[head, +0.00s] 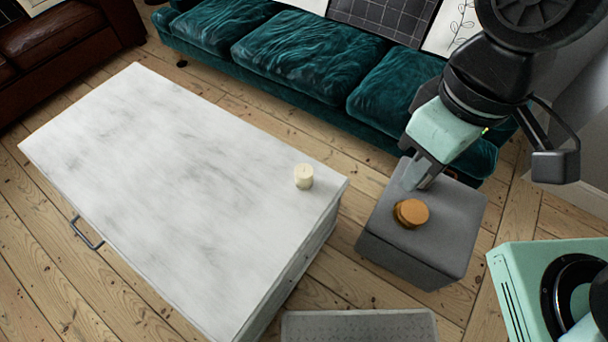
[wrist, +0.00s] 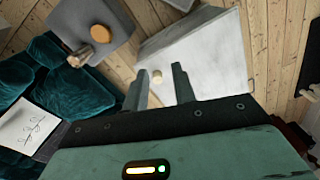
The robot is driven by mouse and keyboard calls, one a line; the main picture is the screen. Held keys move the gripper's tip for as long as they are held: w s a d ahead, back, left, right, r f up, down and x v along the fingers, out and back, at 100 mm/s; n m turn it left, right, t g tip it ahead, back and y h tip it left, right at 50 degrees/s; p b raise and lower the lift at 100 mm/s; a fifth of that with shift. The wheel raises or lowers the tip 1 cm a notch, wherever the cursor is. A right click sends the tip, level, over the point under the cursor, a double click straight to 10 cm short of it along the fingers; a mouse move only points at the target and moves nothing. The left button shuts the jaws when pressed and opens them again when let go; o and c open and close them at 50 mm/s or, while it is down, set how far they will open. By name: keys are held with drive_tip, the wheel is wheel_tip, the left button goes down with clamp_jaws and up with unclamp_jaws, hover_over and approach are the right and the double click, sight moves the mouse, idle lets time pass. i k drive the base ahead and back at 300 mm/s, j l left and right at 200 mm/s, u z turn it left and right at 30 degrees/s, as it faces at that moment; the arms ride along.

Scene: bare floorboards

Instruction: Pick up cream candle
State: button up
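The cream candle (head: 303,176) is a short pale cylinder standing upright on the white marbled table (head: 180,190), near its right corner. It also shows in the wrist view (wrist: 157,76), between my fingers in the picture but well beyond them. My gripper (head: 418,176) is raised to the right of the candle, in front of the grey cube in the head view. In the wrist view its two fingers (wrist: 158,88) are spread apart with nothing between them.
A grey cube (head: 420,245) beside the table bears a round orange-brown object (head: 411,213). A teal sofa (head: 290,55) stands behind the table, and a brown leather seat (head: 60,45) is at the upper left. The tabletop around the candle is clear.

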sight(303, 172)
drive_tip(key=j+u, duration=0.1)
drive_tip(key=u, duration=0.3)
drive_tip(key=k+j+u, duration=0.1)
drive_tip(key=u, duration=0.35)
drive_tip(key=j+u, duration=0.1)
drive_tip(key=u, duration=0.3)
drive_tip(key=j+u, duration=0.15)
drive_tip(key=u, duration=0.3)
drive_tip(key=k+j, duration=0.05)
